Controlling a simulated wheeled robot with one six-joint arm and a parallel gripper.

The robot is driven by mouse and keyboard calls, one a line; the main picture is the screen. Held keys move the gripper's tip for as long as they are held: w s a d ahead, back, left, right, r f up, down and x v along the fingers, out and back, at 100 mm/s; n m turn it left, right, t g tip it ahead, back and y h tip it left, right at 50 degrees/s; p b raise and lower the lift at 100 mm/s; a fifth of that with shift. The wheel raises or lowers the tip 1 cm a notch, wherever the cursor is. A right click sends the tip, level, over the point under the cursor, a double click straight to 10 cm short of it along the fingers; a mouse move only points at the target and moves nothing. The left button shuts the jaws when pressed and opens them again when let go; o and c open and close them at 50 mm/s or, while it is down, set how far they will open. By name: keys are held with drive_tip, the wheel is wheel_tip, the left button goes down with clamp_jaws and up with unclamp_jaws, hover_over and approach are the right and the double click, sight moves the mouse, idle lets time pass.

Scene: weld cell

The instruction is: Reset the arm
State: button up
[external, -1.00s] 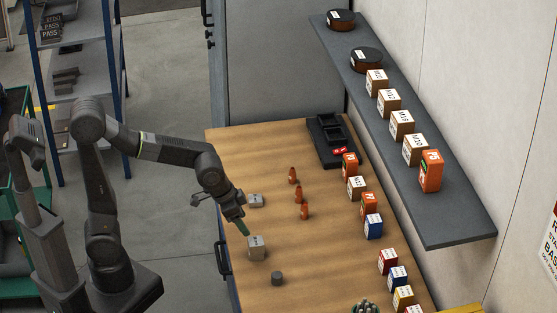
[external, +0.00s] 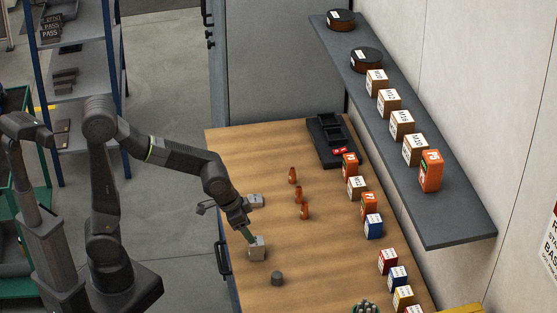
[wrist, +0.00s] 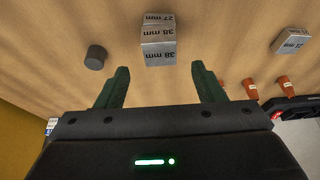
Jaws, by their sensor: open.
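My gripper (external: 248,236) is just above the wooden bench near its left edge, by a grey metal block (external: 257,249). In the wrist view my gripper (wrist: 160,88) is open, its two green fingers apart with nothing between them. The same block shows beyond the fingertips in the wrist view (wrist: 158,50), marked "38 mm" and "27 mm". In the external view the fingers partly overlap the block, and I cannot tell there whether they touch it.
The bench (external: 325,270) also holds a small dark cylinder (external: 277,278), a second grey block (external: 256,201) and several orange pieces (external: 299,195). Boxes line the right side, below a wall shelf (external: 455,228). A black tray (external: 326,135) stands at the back.

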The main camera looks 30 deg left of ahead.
drive_tip(key=x, duration=0.7)
drive_tip(key=shift+f, duration=0.1)
drive_tip(key=shift+a+r, duration=0.1)
drive_tip(key=shift+r, duration=0.2)
drive_tip(key=shift+s+r, duration=0.1)
drive_tip(key=shift+r, duration=0.2)
drive_tip(key=v, duration=1.1)
drive_tip(key=x, duration=1.2)
drive_tip(key=shift+s+a+f, duration=0.1)
drive_tip(key=shift+f, duration=0.3)
wheel_tip(320, 180, up, 11)
drive_tip(key=n+p, duration=0.1)
drive_tip(key=p, duration=0.3)
hover_over(323, 241)
drive_tip(key=s, duration=0.1)
wheel_tip(323, 241, down, 3)
drive_tip(key=f, duration=0.3)
drive_tip(key=f+p, duration=0.1)
drive_tip(key=f, duration=0.2)
drive_tip(key=f+p, duration=0.1)
drive_tip(key=f, duration=0.3)
drive_tip(key=shift+s+a, duration=0.1)
drive_tip(key=shift+a, duration=0.3)
